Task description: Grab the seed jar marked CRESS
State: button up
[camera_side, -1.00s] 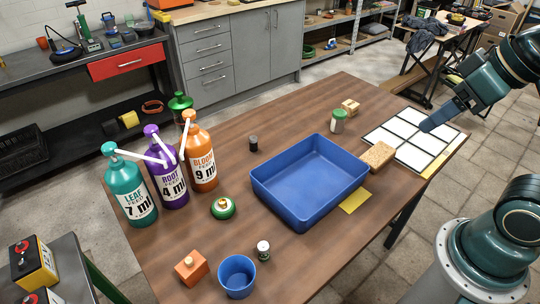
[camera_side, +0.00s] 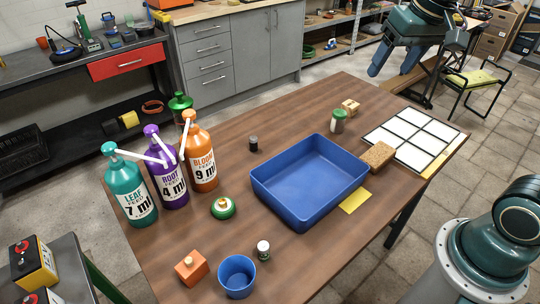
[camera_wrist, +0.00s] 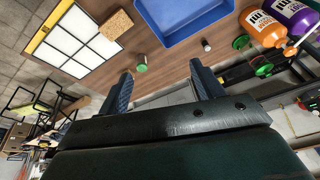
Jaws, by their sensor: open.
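A clear jar with a green lid (camera_side: 338,121) stands upright near the table's back edge, behind the blue tray. It also shows in the wrist view (camera_wrist: 142,67), ahead between my fingers. A small dark jar (camera_side: 254,144) stands left of the tray and also shows in the wrist view (camera_wrist: 206,45). Another small jar with a pale top (camera_side: 263,250) stands near the front, beside the blue cup. I cannot read a CRESS label on any of them. My gripper (camera_side: 391,72) is open and empty, beyond the table's back edge; its fingers show in the wrist view (camera_wrist: 164,84).
The blue tray (camera_side: 310,210) fills the middle of the table. Tall pump bottles (camera_side: 170,180) stand left. The blue cup (camera_side: 237,278) is in front.

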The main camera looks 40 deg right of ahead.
jog(key=w+d+f+m+g, duration=0.1)
jog(key=w+d+f+m, duration=0.1)
jog(key=w+d, duration=0.35)
jog(key=m+g, duration=0.3)
jog(key=m, duration=0.3)
send_over(341, 112)
notch_tip(341, 112, down, 18)
jog(key=shift+r, duration=0.15)
notch_tip(341, 112, down, 8)
jog(key=shift+f, duration=0.2)
jog(key=shift+f, duration=0.1)
